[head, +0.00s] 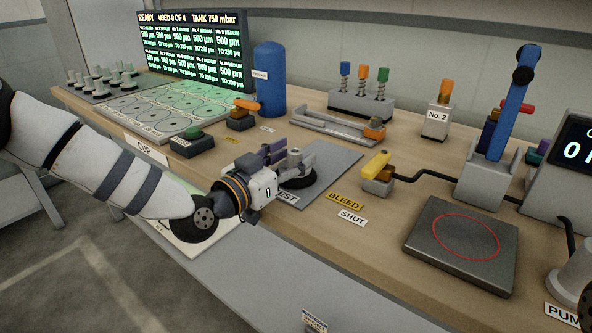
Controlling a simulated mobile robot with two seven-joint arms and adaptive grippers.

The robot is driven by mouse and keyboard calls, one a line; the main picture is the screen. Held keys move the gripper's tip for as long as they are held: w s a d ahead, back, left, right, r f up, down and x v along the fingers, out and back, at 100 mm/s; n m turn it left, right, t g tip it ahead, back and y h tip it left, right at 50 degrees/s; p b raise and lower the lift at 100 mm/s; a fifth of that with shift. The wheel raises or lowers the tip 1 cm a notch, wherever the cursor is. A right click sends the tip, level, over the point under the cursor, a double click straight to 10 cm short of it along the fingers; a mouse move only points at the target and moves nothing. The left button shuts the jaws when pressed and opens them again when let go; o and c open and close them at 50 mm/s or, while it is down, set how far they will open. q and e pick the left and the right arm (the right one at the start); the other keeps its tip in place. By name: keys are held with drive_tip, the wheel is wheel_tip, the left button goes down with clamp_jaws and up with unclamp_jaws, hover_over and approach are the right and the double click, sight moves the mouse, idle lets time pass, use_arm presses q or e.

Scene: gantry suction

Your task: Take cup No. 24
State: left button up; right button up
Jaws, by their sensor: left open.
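My left gripper (272,153) reaches in from the left over the front of the bench, its fingers open beside a grey fitting with a dark round base (299,178). That fitting stands on a grey plate (338,160) behind a partly hidden label ending in "EST". I cannot tell whether the fingers touch it. Several small pale grey cup-like pieces (101,76) stand on a dark rack (78,90) at the far left of the bench. No number 24 is readable on any of them. My right gripper is not in view.
A panel of circles (165,105) lies before a lit display (192,47). A blue tank (270,78), a yellow-handled valve (377,170), a blue-lever stand (490,165) and a black pad with a red ring (440,257) occupy the bench. Bare wood lies around the BLEED label (345,201).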

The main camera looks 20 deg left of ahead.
use_arm(q)
drive_tip(key=shift+r, duration=0.1)
clamp_jaws()
